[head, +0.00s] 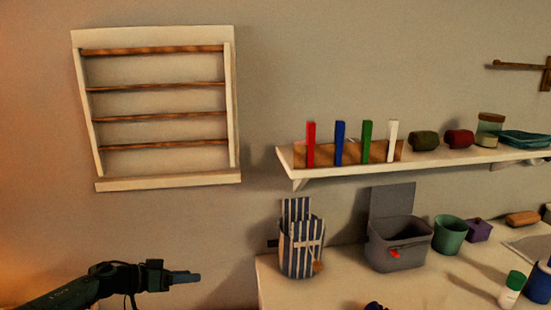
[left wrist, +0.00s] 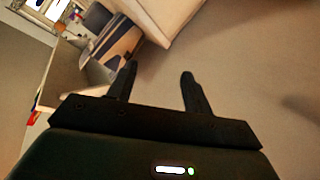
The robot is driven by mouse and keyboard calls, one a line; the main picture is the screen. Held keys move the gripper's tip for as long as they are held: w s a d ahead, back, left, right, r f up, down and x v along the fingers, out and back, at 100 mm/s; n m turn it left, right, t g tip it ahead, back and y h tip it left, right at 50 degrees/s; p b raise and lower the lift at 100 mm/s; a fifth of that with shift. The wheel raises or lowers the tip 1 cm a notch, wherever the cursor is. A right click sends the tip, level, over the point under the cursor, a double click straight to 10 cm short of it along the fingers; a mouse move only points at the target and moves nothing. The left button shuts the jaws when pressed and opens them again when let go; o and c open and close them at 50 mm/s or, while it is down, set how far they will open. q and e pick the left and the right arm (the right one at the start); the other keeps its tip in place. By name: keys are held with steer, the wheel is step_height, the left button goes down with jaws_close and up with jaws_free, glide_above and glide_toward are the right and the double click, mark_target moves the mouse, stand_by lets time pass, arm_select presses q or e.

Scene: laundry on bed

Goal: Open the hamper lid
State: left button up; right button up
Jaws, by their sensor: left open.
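My left gripper (head: 186,277) reaches in from the lower left in the head view, apart from everything. In the left wrist view its two fingers (left wrist: 159,72) are spread with nothing between them. A blue-and-white striped container (head: 299,250) stands on the white surface to its right, with a striped panel upright at its back and a tan tag at its front. A grey bin (head: 400,246) with a raised grey back panel and a red piece on its front stands further right. I cannot tell which one is the hamper. My right gripper is not in view.
The white surface (head: 340,285) also holds a green cup (head: 450,234), a purple box (head: 479,231) and bottles at right. A wall shelf (head: 430,157) with coloured upright blocks hangs above. A white rack (head: 160,175) hangs on the left wall.

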arm_select(q)
steer(key=s+d+f+n+t+y, duration=0.1)
steer(key=s+d+t, duration=0.1)
steer(key=d, duration=0.5)
steer(key=s+d+f+t, duration=0.2)
steer(key=d+t, duration=0.1)
steer(key=d, duration=0.5)
steer(key=s+a+f+n+g+y, duration=0.1)
steer(key=s+a+g+y, duration=0.2)
steer(key=s, duration=0.8)
steer(key=s+a+g+y, duration=0.3)
steer(key=s, duration=0.9)
steer(key=s+a+f+n+g+y, duration=0.1)
steer(key=s+a+g+y, duration=0.25)
steer(key=s, duration=0.75)
steer(key=w+d+f+m+t+h+p, duration=0.1)
steer(key=w+d+f+t+h+p, duration=0.1)
steer(key=w+d+f+t, duration=0.2)
steer(key=shift+w+d+f+t, duration=0.25)
steer(key=shift+w+d+t, duration=0.45)
steer(key=shift+d+t, duration=0.4)
steer(key=shift+o, duration=0.2)
steer(key=shift+d+t+h, duration=0.4)
steer(key=shift+t+h, duration=0.05)
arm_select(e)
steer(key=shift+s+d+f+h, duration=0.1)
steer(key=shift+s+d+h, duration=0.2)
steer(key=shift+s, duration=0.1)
